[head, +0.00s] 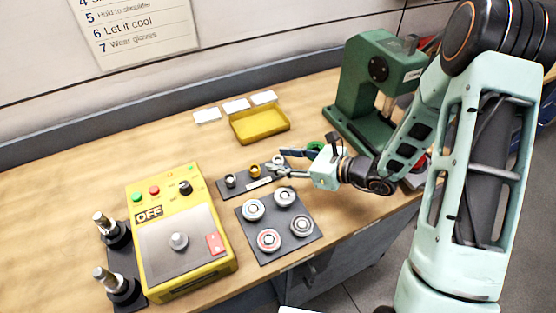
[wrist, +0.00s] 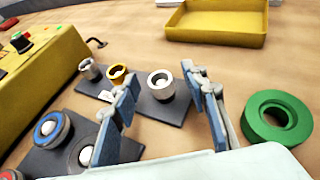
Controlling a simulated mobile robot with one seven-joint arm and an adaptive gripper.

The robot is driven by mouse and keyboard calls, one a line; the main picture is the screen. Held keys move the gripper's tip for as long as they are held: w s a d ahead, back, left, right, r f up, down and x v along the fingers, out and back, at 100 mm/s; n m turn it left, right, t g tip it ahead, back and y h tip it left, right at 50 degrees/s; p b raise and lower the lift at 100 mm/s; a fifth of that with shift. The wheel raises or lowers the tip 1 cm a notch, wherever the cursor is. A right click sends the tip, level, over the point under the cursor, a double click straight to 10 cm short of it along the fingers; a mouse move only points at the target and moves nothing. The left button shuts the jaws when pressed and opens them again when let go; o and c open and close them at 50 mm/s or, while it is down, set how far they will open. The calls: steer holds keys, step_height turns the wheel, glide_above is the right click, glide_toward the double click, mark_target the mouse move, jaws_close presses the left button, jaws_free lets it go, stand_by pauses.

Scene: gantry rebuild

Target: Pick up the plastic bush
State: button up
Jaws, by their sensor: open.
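Three small bushes stand in a row on a dark strip (wrist: 143,107). The left one (wrist: 87,69) is dull metal, the middle one (wrist: 117,75) is brass-coloured, and the right one (wrist: 160,93) is pale grey-white. The pale right one looks most like the plastic bush, though its material is hard to tell. My gripper (wrist: 161,80) is open, with its blue-padded fingers to either side of this right bush and nothing held. In the head view my gripper (head: 281,169) covers much of the strip's right end, so exact contact cannot be seen.
A green ring (wrist: 277,117) lies to the right of my fingers. A dark plate (head: 277,228) with several round bearings is in front of the strip. A yellow control box (head: 180,240) stands left, a yellow tray (head: 262,136) behind, and a green press (head: 365,90) to the right.

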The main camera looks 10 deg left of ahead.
steer(key=shift+c, duration=0.6)
steer(key=c, duration=0.9)
steer(key=shift+c, duration=0.2)
steer(key=shift+r, duration=0.1)
